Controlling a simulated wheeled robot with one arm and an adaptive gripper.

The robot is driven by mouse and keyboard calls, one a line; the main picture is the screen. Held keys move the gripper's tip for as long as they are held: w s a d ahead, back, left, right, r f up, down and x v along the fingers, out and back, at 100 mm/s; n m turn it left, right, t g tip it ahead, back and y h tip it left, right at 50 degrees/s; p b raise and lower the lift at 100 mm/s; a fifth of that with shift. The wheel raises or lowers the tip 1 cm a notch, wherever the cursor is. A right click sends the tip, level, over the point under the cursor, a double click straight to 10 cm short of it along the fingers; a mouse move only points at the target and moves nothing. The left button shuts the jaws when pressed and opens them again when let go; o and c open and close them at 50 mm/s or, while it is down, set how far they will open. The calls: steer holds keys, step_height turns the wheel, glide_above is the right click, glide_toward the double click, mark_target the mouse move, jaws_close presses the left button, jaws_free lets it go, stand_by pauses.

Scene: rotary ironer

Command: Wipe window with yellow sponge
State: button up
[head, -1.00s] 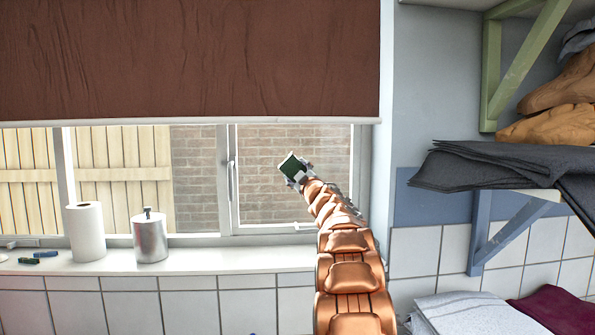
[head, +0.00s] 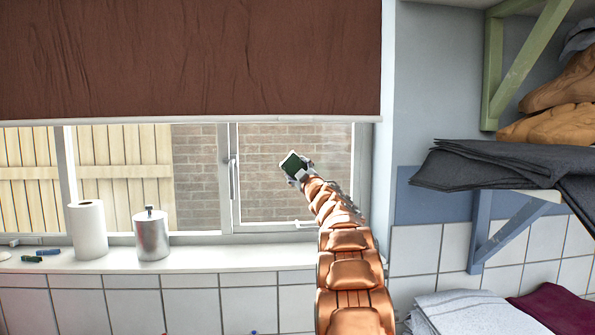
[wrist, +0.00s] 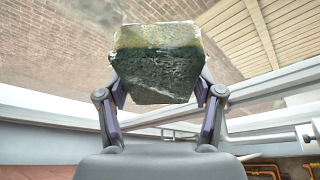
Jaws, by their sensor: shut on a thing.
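The window glass lies beyond the sponge. I cannot tell whether the sponge touches the glass.
A paper towel roll (head: 88,230) and a metal canister (head: 151,236) stand on the sill (head: 200,259). A brown blind (head: 190,60) hangs over the window top. Dark folded cloths (head: 500,166) lie on a shelf at right. The window handle (head: 233,175) is left of my gripper.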

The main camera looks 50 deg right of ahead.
mark_target(329, 165)
steer(key=shift+w+d+p, duration=0.5)
steer(key=shift+w+p, duration=0.15)
steer(key=shift+p, duration=0.25)
steer(key=shift+d, duration=0.1)
steer(key=shift+s+d+p, duration=1.3)
steer(key=shift+d+p, duration=0.05)
steer(key=shift+d, duration=0.1)
steer(key=shift+s+d+p, duration=0.35)
steer(key=shift+s+d, duration=0.95)
steer(key=shift+d, duration=0.3)
steer(key=shift+s+d+p, duration=0.35)
steer(key=shift+s+d, duration=0.95)
steer(key=shift+d, duration=0.25)
steer(key=shift+w, duration=0.15)
steer(key=shift+c, duration=0.7)
